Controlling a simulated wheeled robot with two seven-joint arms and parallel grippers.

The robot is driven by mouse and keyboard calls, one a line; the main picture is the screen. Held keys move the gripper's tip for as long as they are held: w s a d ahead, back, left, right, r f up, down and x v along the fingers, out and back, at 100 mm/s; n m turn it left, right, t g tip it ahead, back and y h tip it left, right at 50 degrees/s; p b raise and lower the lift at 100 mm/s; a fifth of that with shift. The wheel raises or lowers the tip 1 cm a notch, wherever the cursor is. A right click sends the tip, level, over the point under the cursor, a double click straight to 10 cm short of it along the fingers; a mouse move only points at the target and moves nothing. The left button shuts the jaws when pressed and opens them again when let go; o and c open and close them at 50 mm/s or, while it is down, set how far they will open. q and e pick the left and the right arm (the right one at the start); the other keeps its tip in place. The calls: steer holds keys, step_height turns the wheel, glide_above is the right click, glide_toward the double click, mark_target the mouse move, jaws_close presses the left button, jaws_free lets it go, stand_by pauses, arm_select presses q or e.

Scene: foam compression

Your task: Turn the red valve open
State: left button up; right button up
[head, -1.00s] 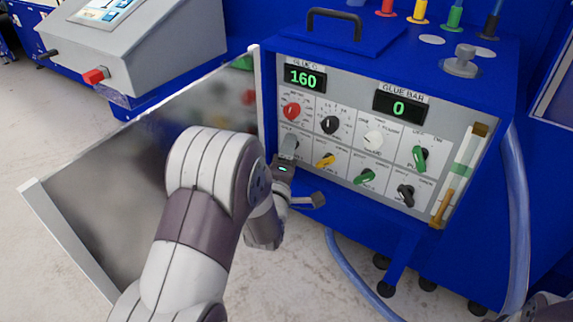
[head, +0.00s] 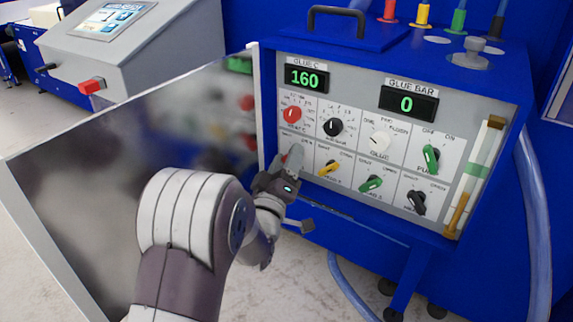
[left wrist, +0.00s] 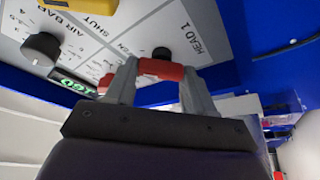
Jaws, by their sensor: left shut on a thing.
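The red valve handle sits in the lower-left cell of the grey panel and is mostly hidden by my fingers in the head view, where a bit of red (head: 285,157) shows. In the left wrist view the red valve handle (left wrist: 161,69) lies crosswise between the two fingertips, beside the label HEAD 1. My left gripper (head: 292,160) is shut on it; its fingers also show in the left wrist view (left wrist: 157,76). The handle's exact angle is hard to tell. My right gripper is not in view.
Above is a red round knob (head: 292,114); a yellow handle (head: 329,168) is close on the right, then a green handle (head: 371,184) and a black one (head: 416,202). An open door panel (head: 90,165) stands left of my gripper. The displays read 160 and 0.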

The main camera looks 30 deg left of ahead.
arm_select(q)
steer(key=shift+f, duration=0.1)
steer(key=o, duration=1)
steer(key=shift+o, duration=0.2)
steer(key=v, duration=1.2)
steer(key=shift+s+p, duration=0.4)
steer(key=shift+p, duration=0.05)
